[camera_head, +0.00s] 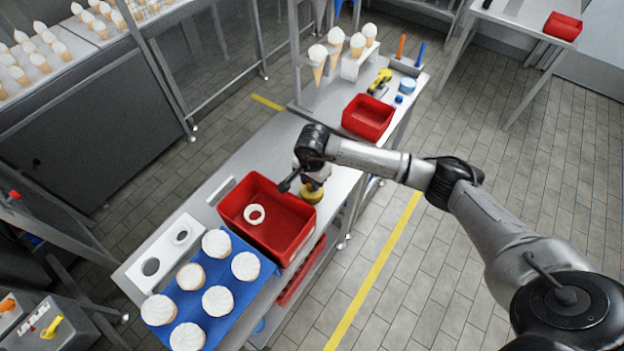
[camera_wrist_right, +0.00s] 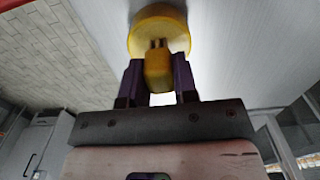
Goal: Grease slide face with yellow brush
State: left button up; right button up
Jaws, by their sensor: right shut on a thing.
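My right gripper (camera_head: 312,182) reaches in from the right over the workbench, beside the red bin's upper right corner. In the right wrist view its two dark fingers (camera_wrist_right: 158,78) are shut on the handle of the yellow brush (camera_wrist_right: 160,32), whose round yellow head points away from the palm. In the head view the yellow brush (camera_head: 312,194) hangs below the gripper, close to the bench top; I cannot tell whether it touches. A white plate with two round holes (camera_head: 165,253) lies at the bench's lower left. I cannot tell which surface is the slide face. My left gripper is out of view.
A red bin (camera_head: 268,232) holding a white ring (camera_head: 254,215) stands on the bench. A blue tray (camera_head: 245,296) of several white-topped round pieces is near. Another red bin (camera_head: 368,117), a yellow tool (camera_head: 380,82) and cones (camera_head: 336,42) stand farther back.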

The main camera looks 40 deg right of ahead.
jog(key=shift+r, duration=0.15)
jog(key=shift+r+p, duration=0.75)
jog(key=shift+r, duration=0.2)
jog(key=shift+r+p, duration=1.2)
jog(key=shift+r, duration=1.15)
